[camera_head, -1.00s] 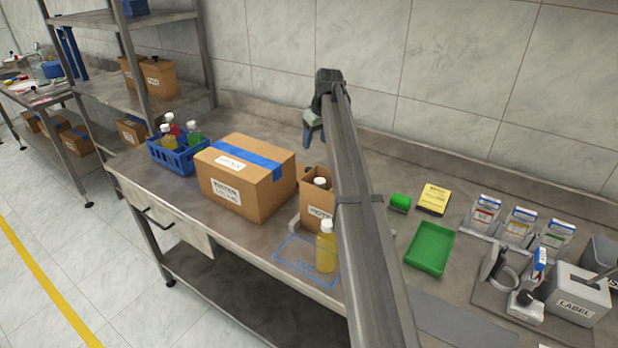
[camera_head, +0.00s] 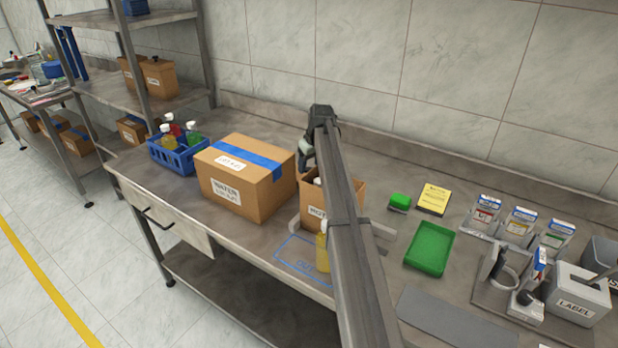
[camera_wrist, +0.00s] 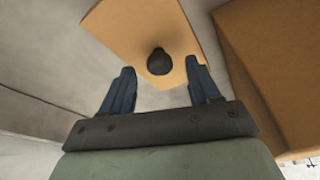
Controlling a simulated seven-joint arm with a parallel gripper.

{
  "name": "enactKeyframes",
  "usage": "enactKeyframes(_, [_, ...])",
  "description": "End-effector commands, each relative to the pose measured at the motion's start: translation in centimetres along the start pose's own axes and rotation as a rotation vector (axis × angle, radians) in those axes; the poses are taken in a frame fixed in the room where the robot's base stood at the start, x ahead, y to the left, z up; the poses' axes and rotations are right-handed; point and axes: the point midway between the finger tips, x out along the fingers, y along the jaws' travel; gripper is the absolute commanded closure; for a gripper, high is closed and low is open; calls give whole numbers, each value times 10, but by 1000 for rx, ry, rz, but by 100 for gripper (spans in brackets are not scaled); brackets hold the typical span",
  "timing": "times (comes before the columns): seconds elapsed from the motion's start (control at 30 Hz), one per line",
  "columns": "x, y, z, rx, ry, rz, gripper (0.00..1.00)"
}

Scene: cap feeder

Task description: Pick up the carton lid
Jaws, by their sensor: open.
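The carton lid (camera_wrist: 135,25) is a flat tan panel with a round black knob (camera_wrist: 160,61) in the wrist view. It lies on the grey surface; I cannot make it out in the head view. My gripper (camera_wrist: 160,75) is open and empty, its two blue fingers apart on either side of the knob in the picture. Contact cannot be told. In the head view my gripper (camera_head: 306,163) is behind the open carton (camera_head: 312,207), between it and the wall. A bottle cap shows inside the carton, partly hidden by my arm.
A large taped carton (camera_head: 240,185) stands just left of my gripper. A tan box wall (camera_wrist: 275,60) is close on the right in the wrist view. A yellow bottle (camera_head: 321,252) is partly behind my arm. A green tray (camera_head: 430,248) lies to the right.

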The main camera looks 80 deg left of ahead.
Motion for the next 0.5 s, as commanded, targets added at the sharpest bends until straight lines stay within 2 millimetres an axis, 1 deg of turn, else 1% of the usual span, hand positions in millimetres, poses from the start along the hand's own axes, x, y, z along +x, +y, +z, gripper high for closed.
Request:
enactKeyframes(0.03, [8,0,0,0,-1,0,39])
enactKeyframes(0.1, [13,0,0,0,1,0,39])
enactKeyframes(0.37, [16,0,0,0,1,1,39])
enactKeyframes(0.5, [16,0,0,0,1,1,52])
